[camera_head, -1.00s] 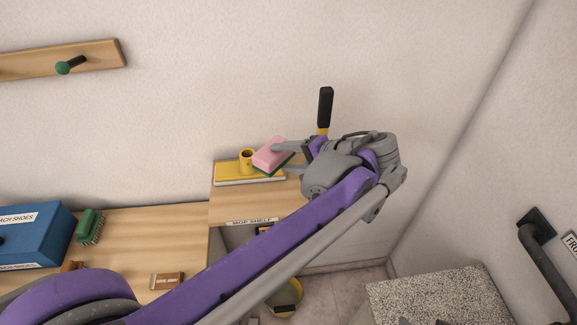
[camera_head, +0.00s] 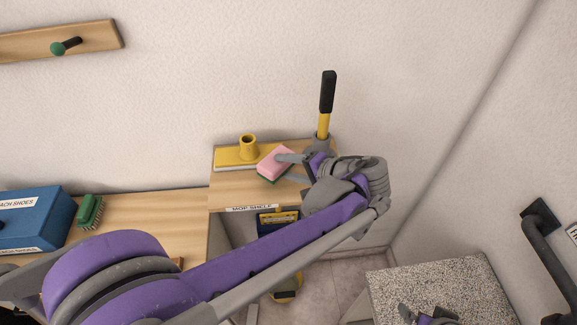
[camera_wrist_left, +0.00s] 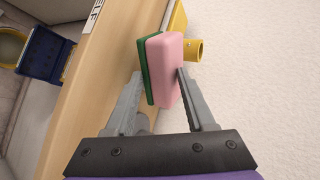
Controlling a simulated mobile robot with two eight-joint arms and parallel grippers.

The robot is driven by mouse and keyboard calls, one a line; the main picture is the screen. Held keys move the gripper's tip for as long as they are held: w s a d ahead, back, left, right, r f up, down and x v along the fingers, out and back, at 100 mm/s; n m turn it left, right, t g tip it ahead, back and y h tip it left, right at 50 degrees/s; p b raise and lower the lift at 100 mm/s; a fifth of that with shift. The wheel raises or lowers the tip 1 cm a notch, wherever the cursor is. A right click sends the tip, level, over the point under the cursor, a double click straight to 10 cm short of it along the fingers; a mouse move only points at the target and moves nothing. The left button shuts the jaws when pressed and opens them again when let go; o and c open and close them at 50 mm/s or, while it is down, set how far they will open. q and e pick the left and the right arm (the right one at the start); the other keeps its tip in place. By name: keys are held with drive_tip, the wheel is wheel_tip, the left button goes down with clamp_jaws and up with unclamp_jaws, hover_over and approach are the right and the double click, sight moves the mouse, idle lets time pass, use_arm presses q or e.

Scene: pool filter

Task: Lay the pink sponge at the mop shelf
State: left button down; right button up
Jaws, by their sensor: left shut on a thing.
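The pink sponge (camera_head: 276,160) with a green scouring side is held between the fingers of my left gripper (camera_head: 284,167), at the mop shelf (camera_head: 234,196). In the left wrist view the sponge (camera_wrist_left: 166,69) sits between the two fingertips, green side to the left. My left gripper is shut on it. The shelf is a wooden board with a "MOP SHELF" label on its front edge. I cannot tell whether the sponge touches the board. Part of my right gripper (camera_head: 432,316) shows at the bottom edge; its jaws are unclear.
A yellow mop head (camera_head: 236,155) with a round socket lies at the back of the shelf. A black-and-yellow handle (camera_head: 326,105) stands upright behind my gripper. A blue box (camera_head: 32,222) and green brush (camera_head: 88,212) are on the left counter. A speckled block (camera_head: 440,284) stands right.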

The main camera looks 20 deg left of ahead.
use_arm(q)
drive_tip(key=shift+f+b, duration=0.3)
drive_tip(key=shift+f, duration=0.25)
drive_tip(key=shift+c, duration=1.2)
unclamp_jaws()
drive_tip(key=shift+r, duration=0.1)
